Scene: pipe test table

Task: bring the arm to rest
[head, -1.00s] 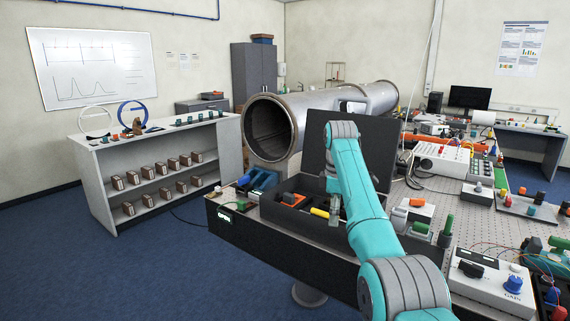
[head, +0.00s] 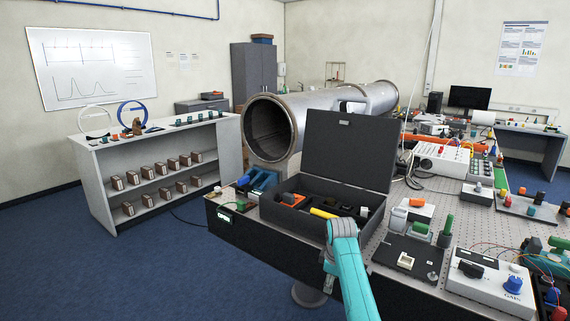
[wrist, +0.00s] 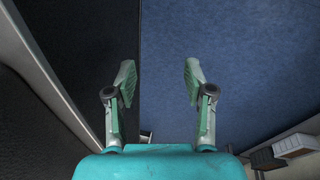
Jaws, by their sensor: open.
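My arm (head: 350,275) rises from the bottom of the head view, folded low in front of the table's front edge. My gripper (wrist: 158,75) shows in the wrist view with its two fingers spread wide and nothing between them. It points down past the dark side of the table (wrist: 75,80) toward the blue floor (wrist: 235,65). In the head view the gripper is mostly hidden by the arm; a small grey part shows by the table front.
An open black case (head: 275,212) with a raised lid (head: 347,150) and a yellow cylinder (head: 322,213) stands beside the arm. A dark plate (head: 395,262) and a control box (head: 490,280) lie to the right. A big metal pipe (head: 315,108) lies behind. Floor (head: 150,265) at left is clear.

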